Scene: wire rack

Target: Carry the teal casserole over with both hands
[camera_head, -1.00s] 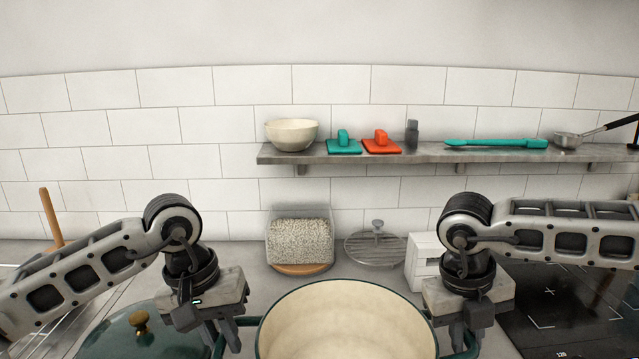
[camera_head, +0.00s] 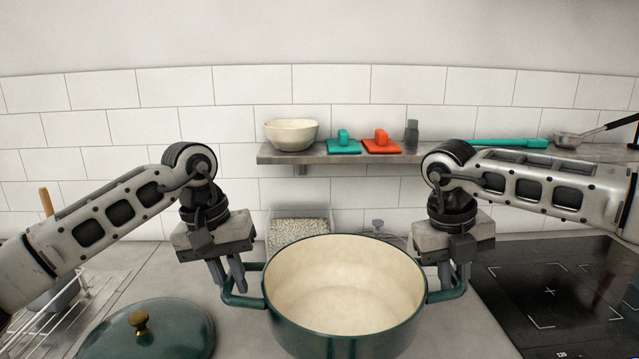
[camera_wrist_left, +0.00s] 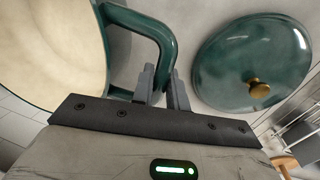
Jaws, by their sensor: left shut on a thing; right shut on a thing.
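The teal casserole (camera_head: 345,335) has a cream inside and no lid on it. It is upright in the middle of the head view, between my two grippers. My left gripper (camera_head: 232,284) is shut on its left loop handle (camera_head: 243,299). The left wrist view shows the same handle (camera_wrist_left: 157,35) at the fingers (camera_wrist_left: 162,88). My right gripper (camera_head: 456,278) is shut on the right loop handle (camera_head: 444,296). The casserole's underside is out of sight, and I cannot tell its height over the counter.
The teal lid (camera_head: 165,335) with a brass knob lies on the counter at left; it also shows in the left wrist view (camera_wrist_left: 250,62). A wire rack (camera_head: 75,320) is at far left, a black hob (camera_head: 560,290) at right. A wall shelf (camera_head: 400,155) runs behind.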

